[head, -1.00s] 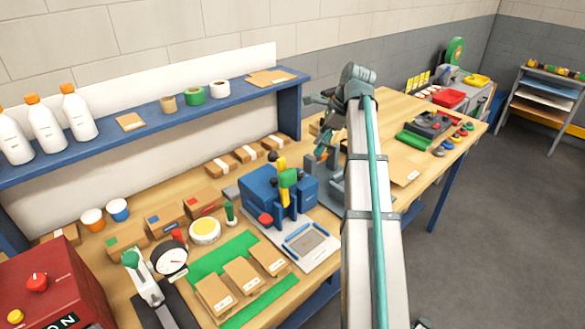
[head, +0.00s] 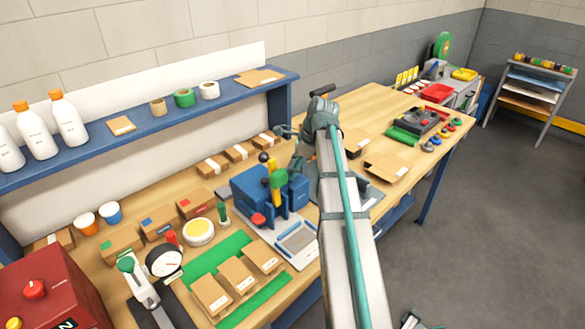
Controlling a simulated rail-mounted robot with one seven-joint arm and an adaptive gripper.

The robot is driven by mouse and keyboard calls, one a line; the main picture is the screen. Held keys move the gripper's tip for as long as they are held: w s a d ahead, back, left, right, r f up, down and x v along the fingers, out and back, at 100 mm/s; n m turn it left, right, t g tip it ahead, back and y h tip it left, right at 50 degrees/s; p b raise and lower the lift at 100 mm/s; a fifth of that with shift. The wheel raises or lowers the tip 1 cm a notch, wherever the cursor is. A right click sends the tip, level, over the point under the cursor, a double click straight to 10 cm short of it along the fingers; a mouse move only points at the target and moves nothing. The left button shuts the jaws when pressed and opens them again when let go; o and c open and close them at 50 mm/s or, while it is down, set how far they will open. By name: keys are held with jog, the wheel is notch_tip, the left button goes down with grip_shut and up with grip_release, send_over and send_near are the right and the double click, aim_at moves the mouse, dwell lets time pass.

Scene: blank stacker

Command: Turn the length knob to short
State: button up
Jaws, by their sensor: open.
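A blue machine (head: 243,187) stands on the workbench in the middle. It has a black ball (head: 264,157), a yellow and green upright part (head: 278,178) and a red knob (head: 258,219). A red machine (head: 48,280) at the lower left carries a red knob (head: 35,289) and a yellow knob (head: 13,323). I cannot tell which of these is the length knob, and I can read no short mark. My gripper (head: 289,141) is open, small in view, above the bench behind and right of the blue machine. My arm hides part of the bench beyond it.
Bottles (head: 70,118) and tape rolls (head: 184,97) stand on the blue shelf (head: 140,118). A dial gauge (head: 164,261), a green mat (head: 232,243) with cartons and a grey panel (head: 297,238) crowd the front. Dark equipment (head: 420,121) stands farther right. Open floor lies at right.

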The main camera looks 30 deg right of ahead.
jog(key=shift+f, duration=0.1)
jog(key=shift+c, duration=0.3)
grip_shut()
jog(key=shift+w+n+p, duration=0.1)
jog(key=shift+n+p, duration=0.2)
jog(key=shift+w+r+n+g+p, duration=0.15)
jog(key=shift+n+g+p, duration=0.35)
jog(key=shift+n+p, duration=0.6)
jog(key=shift+n+g+p, duration=0.55)
jog(key=shift+n+g, duration=0.05)
jog(key=shift+n, duration=1)
jog(key=shift+y, duration=0.3)
jog(key=shift+o, duration=0.3)
grip_release()
